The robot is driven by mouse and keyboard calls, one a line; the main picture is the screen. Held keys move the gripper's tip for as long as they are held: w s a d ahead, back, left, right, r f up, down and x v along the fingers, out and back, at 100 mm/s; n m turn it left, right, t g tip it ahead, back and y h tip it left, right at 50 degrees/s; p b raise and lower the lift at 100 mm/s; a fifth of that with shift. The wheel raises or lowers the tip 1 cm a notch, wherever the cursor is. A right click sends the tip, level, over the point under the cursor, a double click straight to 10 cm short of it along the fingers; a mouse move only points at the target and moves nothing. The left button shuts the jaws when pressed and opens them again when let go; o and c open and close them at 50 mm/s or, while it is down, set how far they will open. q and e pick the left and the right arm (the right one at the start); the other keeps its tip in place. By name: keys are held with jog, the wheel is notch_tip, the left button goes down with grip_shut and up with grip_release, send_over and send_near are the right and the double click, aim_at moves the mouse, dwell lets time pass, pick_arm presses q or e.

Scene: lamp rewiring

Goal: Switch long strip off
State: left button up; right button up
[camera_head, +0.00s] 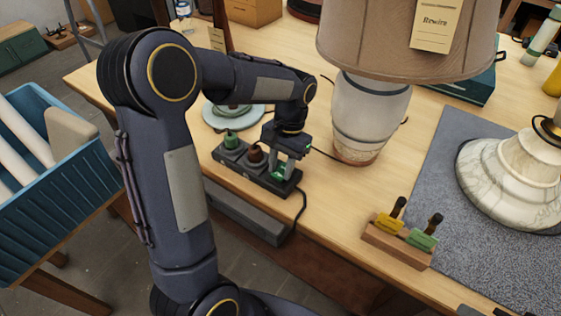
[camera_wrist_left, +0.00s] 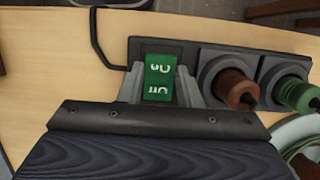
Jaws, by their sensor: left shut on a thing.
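The long strip (camera_head: 233,168) is a dark power strip near the table's left front edge. It holds a green plug (camera_head: 231,139) and a brown plug (camera_head: 255,152), which also show in the left wrist view as green (camera_wrist_left: 300,95) and brown (camera_wrist_left: 235,90). At its end is a green rocker switch (camera_wrist_left: 158,80) marked "On" and "Off". My left gripper (camera_head: 285,166) points down over the switch. In the left wrist view its fingers (camera_wrist_left: 158,88) stand on both sides of the switch, shut on it. Which way the rocker is tilted I cannot tell. My right gripper is not in view.
A lamp with a white base (camera_head: 370,112) and tagged shade stands right behind the strip. A black cord (camera_head: 302,205) leaves the strip's end. A wooden block (camera_head: 398,243) with two tagged pieces, a grey mat (camera_head: 450,190) and a marble base (camera_head: 510,180) lie to the right.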

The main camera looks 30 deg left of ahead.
aim_at(281, 173)
pick_arm(q)
jog(key=o, duration=1)
jog(key=shift+r, duration=0.1)
jog(key=shift+r, duration=0.3)
notch_tip(281, 173, up, 3)
jog(key=shift+s+d, duration=0.1)
jog(key=shift+s, duration=0.05)
jog(key=s+d+r, duration=0.2)
jog(key=s+r, duration=0.1)
jog(key=s, duration=0.1)
jog(key=s+d+r, duration=0.2)
jog(key=s+r, duration=0.1)
jog(key=s, duration=0.1)
jog(key=s+d+r+b, duration=0.1)
jog(key=s+d+r, duration=0.2)
jog(key=shift+s+r, duration=0.15)
jog(key=shift+s, duration=0.25)
